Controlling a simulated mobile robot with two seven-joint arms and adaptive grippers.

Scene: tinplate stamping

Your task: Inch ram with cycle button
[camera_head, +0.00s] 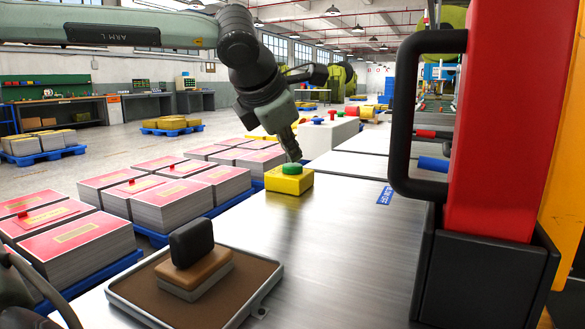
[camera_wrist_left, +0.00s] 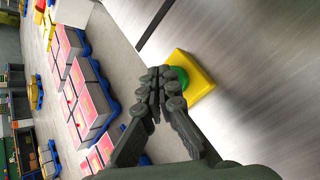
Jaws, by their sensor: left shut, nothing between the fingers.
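A yellow box (camera_head: 289,181) with a round green button (camera_head: 292,169) on top sits on the metal table, near its left edge. I take it for the cycle button. My left gripper (camera_head: 294,157) points down from above, its fingertips right at the green button; I cannot tell whether they touch it. In the left wrist view the shut fingers (camera_wrist_left: 160,78) overlap the green button (camera_wrist_left: 180,78) and hide part of it, with the yellow box (camera_wrist_left: 202,82) around it. The fingers are together and empty. I cannot make out the ram. My right gripper is not in view.
A brown tray (camera_head: 262,290) with a black-handled block (camera_head: 195,262) lies at the near left of the metal table (camera_head: 335,235). A red post (camera_head: 505,120) with a black handle (camera_head: 402,120) stands at the right. Red-topped stacks (camera_head: 165,200) on blue pallets stand left.

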